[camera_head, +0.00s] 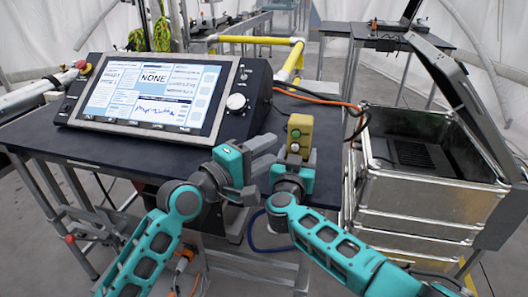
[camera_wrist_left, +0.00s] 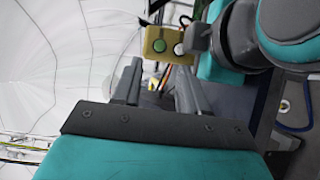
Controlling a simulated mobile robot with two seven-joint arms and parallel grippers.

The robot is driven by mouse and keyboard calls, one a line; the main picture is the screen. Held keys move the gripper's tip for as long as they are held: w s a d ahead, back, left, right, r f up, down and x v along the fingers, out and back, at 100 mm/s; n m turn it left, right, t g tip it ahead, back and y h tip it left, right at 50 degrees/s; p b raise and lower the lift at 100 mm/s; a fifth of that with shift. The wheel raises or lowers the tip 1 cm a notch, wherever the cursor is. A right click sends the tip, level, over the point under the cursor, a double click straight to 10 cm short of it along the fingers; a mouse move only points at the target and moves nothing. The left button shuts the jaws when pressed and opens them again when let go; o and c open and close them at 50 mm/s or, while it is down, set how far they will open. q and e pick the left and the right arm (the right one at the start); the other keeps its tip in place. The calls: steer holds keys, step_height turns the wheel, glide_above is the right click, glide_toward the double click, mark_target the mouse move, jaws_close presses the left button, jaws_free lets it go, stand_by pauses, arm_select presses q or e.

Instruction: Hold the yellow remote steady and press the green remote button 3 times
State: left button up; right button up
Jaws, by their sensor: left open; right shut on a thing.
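The yellow remote (camera_head: 306,127) stands upright in my right gripper (camera_head: 297,157), above the right edge of the dark table. In the left wrist view the remote (camera_wrist_left: 155,34) shows near the top. Its green button (camera_wrist_left: 160,45) faces this camera, with a whitish button (camera_wrist_left: 178,49) beside it. My right gripper (camera_wrist_left: 199,40) is shut on the remote's lower end. My left gripper (camera_head: 273,150) is open and empty, just left of the remote, its fingers pointing toward it. In its wrist view the fingers (camera_wrist_left: 157,82) are spread below the remote, apparently apart from it.
A control panel with a screen (camera_head: 152,92) stands on the dark table (camera_head: 100,152), behind and left of my grippers. An open metal case (camera_head: 420,195) stands at the right. Orange and black cables (camera_head: 325,98) run behind the remote. A yellow rail (camera_head: 292,60) lies farther back.

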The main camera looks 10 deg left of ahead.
arm_select(q)
jaws_close()
stand_by(0.3)
stand_by(1.4)
